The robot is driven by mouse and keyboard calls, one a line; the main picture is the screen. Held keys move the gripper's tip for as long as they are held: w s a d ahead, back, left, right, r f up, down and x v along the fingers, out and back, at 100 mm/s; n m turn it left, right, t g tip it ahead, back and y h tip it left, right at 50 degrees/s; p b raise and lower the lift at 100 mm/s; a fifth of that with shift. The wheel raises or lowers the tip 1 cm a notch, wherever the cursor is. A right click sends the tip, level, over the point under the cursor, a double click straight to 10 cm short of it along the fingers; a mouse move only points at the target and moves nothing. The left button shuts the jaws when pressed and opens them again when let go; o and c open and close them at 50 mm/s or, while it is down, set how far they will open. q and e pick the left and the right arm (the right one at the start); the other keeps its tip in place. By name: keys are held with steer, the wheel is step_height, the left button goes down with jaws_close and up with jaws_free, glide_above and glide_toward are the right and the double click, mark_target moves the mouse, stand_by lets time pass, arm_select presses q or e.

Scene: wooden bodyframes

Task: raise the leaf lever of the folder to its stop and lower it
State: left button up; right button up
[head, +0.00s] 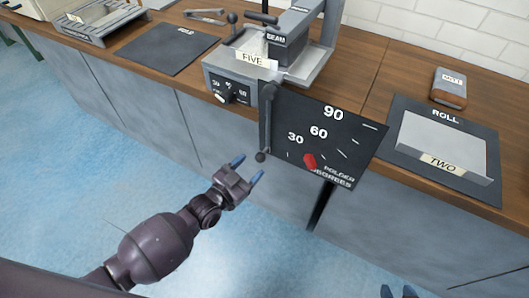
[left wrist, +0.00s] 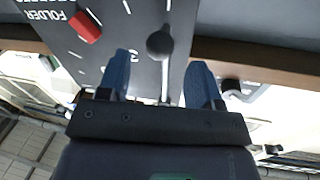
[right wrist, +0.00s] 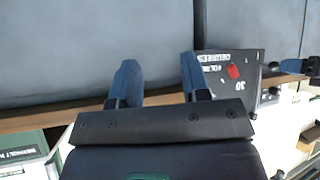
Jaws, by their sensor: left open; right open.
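The folder (head: 222,80) is a grey machine on the counter, with a black degree plate (head: 355,140) marked 30, 60 and 90 and a red pointer (head: 309,160) near its lower edge. Its leaf lever (head: 265,120) hangs down at the plate's left edge and ends in a dark ball knob (head: 261,157). My left gripper (head: 249,167) is open just below the knob. In the left wrist view the knob (left wrist: 160,43) shows between and slightly past the fingertips, with no visible contact. My right gripper (head: 398,291) is open and empty, low at the bottom edge.
A black ROLL mat (head: 480,190) with a sheet tagged TWO lies right of the folder, with a small block (head: 449,88) behind it. A black mat (head: 165,48) and a metal tray (head: 98,22) are at left. Cabinet fronts stand below the counter.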

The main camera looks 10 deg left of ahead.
mark_target(264, 153)
arm_select(q)
steer(key=x, duration=0.6)
steer(key=shift+w+d+b, duration=0.2)
steer(key=shift+w+b, duration=0.1)
steer(key=shift+b, duration=0.1)
jaws_close()
